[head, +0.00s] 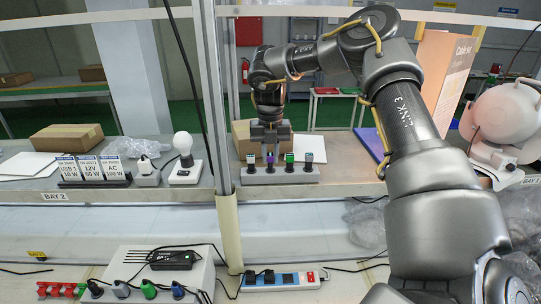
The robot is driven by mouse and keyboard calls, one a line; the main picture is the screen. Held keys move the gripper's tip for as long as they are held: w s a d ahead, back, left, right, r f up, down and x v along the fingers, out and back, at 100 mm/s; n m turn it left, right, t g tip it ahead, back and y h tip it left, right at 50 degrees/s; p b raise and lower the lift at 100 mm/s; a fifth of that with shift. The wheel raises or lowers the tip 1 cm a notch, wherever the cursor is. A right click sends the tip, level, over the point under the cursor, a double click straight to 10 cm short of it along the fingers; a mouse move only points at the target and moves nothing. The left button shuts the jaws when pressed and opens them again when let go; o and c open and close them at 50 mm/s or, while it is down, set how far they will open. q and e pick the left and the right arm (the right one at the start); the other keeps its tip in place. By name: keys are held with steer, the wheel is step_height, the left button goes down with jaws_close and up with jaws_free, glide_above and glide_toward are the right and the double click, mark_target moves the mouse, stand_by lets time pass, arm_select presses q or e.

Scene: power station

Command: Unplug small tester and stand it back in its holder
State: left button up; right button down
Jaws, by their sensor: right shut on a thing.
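A grey holder block (280,175) stands on the shelf with several small testers in a row. A purple-based tester (270,168) is second from the left, directly under my right gripper (270,153). My right gripper points down and is shut on this tester; the fingers hide its upper part. The tester is upright at the holder, but I cannot tell whether it is fully seated. A grey-topped tester (251,162) is to its left; a green-topped one (289,161) and another grey-topped one (308,160) are to its right. My left gripper is out of view.
A power strip (285,281) with black plugs lies on the lower bench beside a white box (150,262) with cables. A metal post (215,110) rises left of the holder. A bulb (184,148) and labelled blocks (90,170) stand further left. A cardboard box (245,132) is behind.

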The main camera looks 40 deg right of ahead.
steer(key=shift+f, duration=0.15)
steer(key=c, duration=1.2)
jaws_free()
steer(key=shift+c, duration=0.2)
steer(key=shift+r+b, duration=0.4)
steer(key=shift+r, duration=0.05)
step_height(320, 180, up, 5)
steer(key=shift+b, duration=0.4)
step_height(320, 180, up, 4)
steer(key=shift+r+p, duration=0.15)
steer(key=shift+p, duration=1)
steer(key=shift+r, duration=0.3)
